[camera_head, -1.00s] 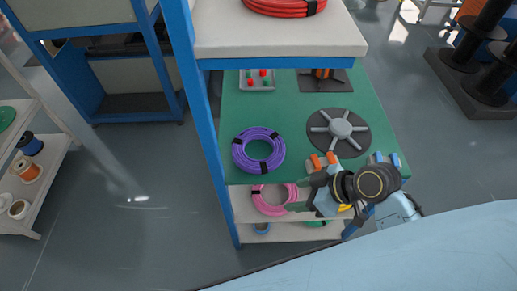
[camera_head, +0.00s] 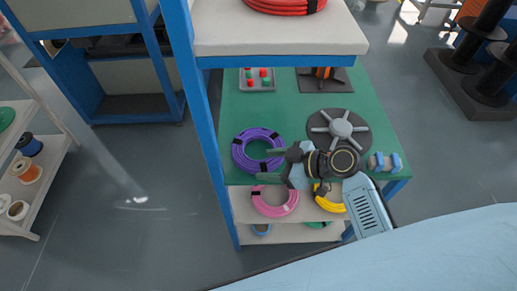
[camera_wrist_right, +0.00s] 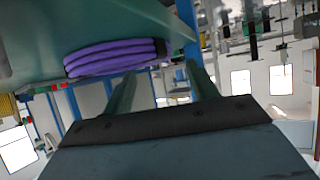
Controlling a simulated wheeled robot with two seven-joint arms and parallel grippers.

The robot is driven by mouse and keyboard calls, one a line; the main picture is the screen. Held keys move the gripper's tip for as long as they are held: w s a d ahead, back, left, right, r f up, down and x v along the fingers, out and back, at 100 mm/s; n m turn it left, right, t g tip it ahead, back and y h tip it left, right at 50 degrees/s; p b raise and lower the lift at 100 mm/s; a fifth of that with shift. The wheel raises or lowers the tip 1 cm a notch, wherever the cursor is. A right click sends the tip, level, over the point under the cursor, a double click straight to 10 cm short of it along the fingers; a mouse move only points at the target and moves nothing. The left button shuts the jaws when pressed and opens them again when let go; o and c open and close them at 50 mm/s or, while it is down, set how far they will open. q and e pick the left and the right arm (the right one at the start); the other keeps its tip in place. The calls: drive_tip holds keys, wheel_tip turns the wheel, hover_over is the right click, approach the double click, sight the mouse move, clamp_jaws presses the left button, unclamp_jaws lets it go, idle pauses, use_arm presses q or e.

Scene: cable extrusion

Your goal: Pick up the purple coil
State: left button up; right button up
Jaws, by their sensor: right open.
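The purple coil (camera_head: 258,149), a ring of cable with black ties, lies flat on the green table top (camera_head: 290,100) near its left front. My right gripper (camera_head: 264,164) points left, with its fingers at the coil's right front edge in the head view. In the right wrist view the purple coil (camera_wrist_right: 115,57) shows to the left, and my right gripper's two fingers (camera_wrist_right: 165,90) stand apart with nothing between them. I cannot tell whether a finger touches the coil. My left gripper is not in view.
A grey spoked disc (camera_head: 340,130) stands on the table right of the coil. A pink coil (camera_head: 275,203) and a yellow coil (camera_head: 330,200) lie on the shelf below. A blue post (camera_head: 203,120) rises at the table's left edge. A white shelf (camera_head: 280,35) with a red coil overhangs the back.

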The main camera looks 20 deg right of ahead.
sight(253, 164)
drive_tip(key=x, duration=0.5)
drive_tip(key=shift+r, duration=0.1)
drive_tip(key=c, duration=1.1)
